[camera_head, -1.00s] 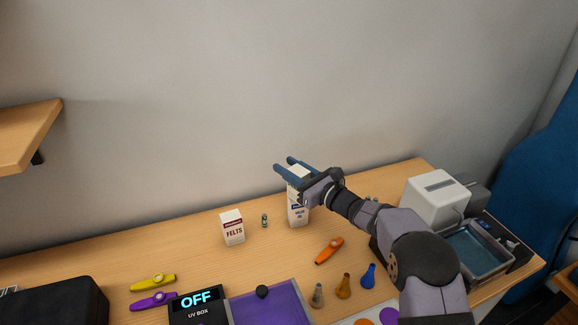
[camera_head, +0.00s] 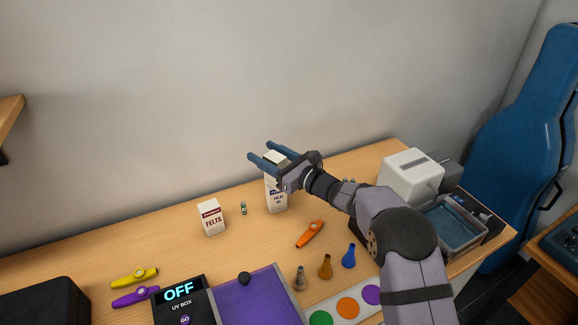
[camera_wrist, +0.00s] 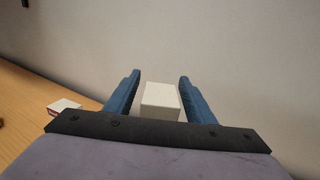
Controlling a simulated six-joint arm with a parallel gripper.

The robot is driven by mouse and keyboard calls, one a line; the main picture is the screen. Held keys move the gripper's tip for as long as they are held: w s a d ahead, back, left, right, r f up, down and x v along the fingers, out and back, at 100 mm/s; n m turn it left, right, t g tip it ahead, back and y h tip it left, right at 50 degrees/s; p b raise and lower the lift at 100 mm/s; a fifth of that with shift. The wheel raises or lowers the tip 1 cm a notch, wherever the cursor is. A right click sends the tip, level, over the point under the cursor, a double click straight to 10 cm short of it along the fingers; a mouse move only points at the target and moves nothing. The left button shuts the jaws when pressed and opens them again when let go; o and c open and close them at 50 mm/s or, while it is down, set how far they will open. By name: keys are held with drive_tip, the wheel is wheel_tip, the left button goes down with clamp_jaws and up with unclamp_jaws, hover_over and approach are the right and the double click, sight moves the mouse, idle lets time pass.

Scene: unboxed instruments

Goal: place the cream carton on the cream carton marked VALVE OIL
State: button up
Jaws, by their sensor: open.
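A cream carton (camera_head: 275,155) stands upright between my gripper's fingers. In the wrist view its plain pale top (camera_wrist: 161,95) shows with a gap to each finger. It appears to rest on the cream carton marked VALVE OIL (camera_head: 277,202), which stands on the table directly below. The gripper hides part of the upper carton and the join, so I cannot tell how well they line up. My gripper (camera_head: 259,150) is open around the upper carton, reaching in from the right; it also shows in the wrist view (camera_wrist: 159,77).
A cream FELTS carton (camera_head: 211,218) and a small bottle (camera_head: 243,208) stand to the left. An orange kazoo (camera_head: 310,234) lies in front. A white machine (camera_head: 411,175) is at the right.

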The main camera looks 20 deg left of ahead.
sight(282, 163)
drive_tip(key=b+v, duration=0.3)
drive_tip(key=v, duration=0.8)
drive_tip(key=shift+s+d+b, duration=0.15)
drive_tip(key=shift+d+b, duration=0.05)
drive_tip(key=shift+b, duration=0.15)
